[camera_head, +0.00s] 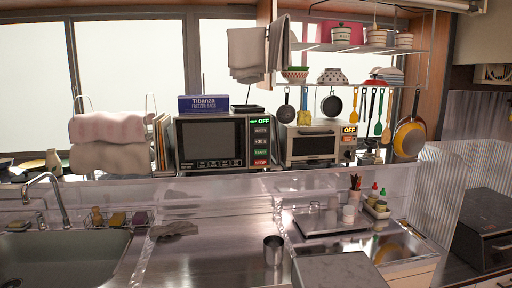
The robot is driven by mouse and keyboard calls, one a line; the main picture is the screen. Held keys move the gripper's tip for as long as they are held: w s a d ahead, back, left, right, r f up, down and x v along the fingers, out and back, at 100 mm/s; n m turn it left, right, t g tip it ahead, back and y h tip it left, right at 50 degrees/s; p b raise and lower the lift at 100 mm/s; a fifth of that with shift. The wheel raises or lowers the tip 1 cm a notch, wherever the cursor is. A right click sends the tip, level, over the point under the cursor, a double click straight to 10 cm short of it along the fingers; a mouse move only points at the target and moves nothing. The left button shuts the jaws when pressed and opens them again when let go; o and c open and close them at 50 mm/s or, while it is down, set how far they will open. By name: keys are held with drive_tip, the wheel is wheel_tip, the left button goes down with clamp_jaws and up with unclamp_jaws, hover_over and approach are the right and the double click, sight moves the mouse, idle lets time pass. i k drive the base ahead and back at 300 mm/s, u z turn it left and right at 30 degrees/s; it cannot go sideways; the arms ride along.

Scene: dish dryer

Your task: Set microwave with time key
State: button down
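The microwave (211,142) stands on the ledge behind the counter, a little left of the middle of the view. It has a dark door window on its left and a key panel (260,143) on its right. The green display at the top of the panel reads OFF. Below it are grey keys, one seeming to read +30 s, then a green START key (261,153) and a red STOP key (260,162). The door looks shut. My gripper is not in view.
A toaster oven (316,143) with its own orange OFF display stands right of the microwave. A blue box (204,104) sits on the microwave. Below are a sink (65,258), a metal cup (273,250) and a grey cloth (173,229). Pans and utensils hang at right.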

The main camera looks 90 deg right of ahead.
sight(258, 141)
drive_tip(key=z, duration=0.05)
drive_tip(key=k, duration=2.25)
drive_tip(key=z, duration=0.5)
drive_tip(key=i, duration=0.75)
drive_tip(key=u, duration=0.05)
